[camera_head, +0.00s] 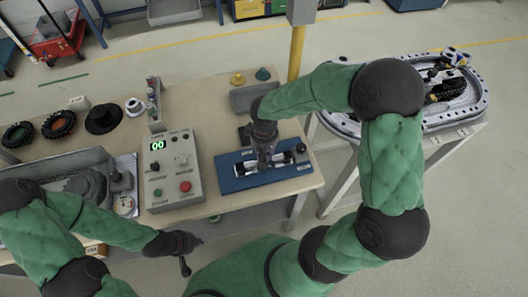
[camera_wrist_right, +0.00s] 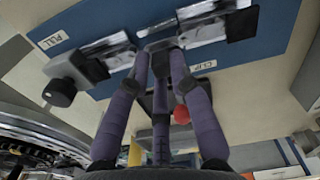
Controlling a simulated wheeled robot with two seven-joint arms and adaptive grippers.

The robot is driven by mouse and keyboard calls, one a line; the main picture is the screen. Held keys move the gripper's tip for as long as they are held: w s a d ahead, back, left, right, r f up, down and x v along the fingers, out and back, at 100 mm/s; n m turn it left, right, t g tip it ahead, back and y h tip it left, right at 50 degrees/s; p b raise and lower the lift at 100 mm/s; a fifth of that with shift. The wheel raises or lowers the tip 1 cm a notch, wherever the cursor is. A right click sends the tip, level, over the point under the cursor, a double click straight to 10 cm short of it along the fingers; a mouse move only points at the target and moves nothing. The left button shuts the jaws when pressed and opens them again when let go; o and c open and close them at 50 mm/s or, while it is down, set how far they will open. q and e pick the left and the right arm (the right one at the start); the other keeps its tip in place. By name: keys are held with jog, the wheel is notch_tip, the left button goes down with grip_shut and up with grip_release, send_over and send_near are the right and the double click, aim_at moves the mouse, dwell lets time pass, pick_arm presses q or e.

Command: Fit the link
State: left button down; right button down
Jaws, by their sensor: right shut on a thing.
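A blue fixture plate (camera_head: 232,181) lies at the table's front right. It carries bright metal pieces and dark clamps, with labels reading PULL (camera_wrist_right: 53,39) and CLIP (camera_wrist_right: 199,67) in the wrist view. My right gripper (camera_head: 265,163) reaches down over the middle of the plate. In the wrist view its purple fingers (camera_wrist_right: 163,50) close together at the metal parts, shut on what appears to be the link; the fingertips hide most of it, so its seating cannot be told. My left gripper (camera_head: 190,254) hangs at the table's front edge, fingers spread and empty.
A control box (camera_head: 172,170) with a green display reading 00 and a red button stands left of the plate. A grey tray (camera_head: 248,97) lies behind it. Wheels (camera_head: 59,124) lie at the left. A ring track (camera_head: 478,110) stands at the right on its own stand.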

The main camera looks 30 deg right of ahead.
jog(key=shift+f+n, duration=0.2)
jog(key=shift+n, duration=0.1)
dwell(1.5)
jog(key=shift+f+b, duration=1.1)
jog(key=shift+f, duration=0.05)
jog(key=c, duration=1)
grip_release()
jog(key=shift+c, duration=0.2)
notch_tip(320, 180, up, 12)
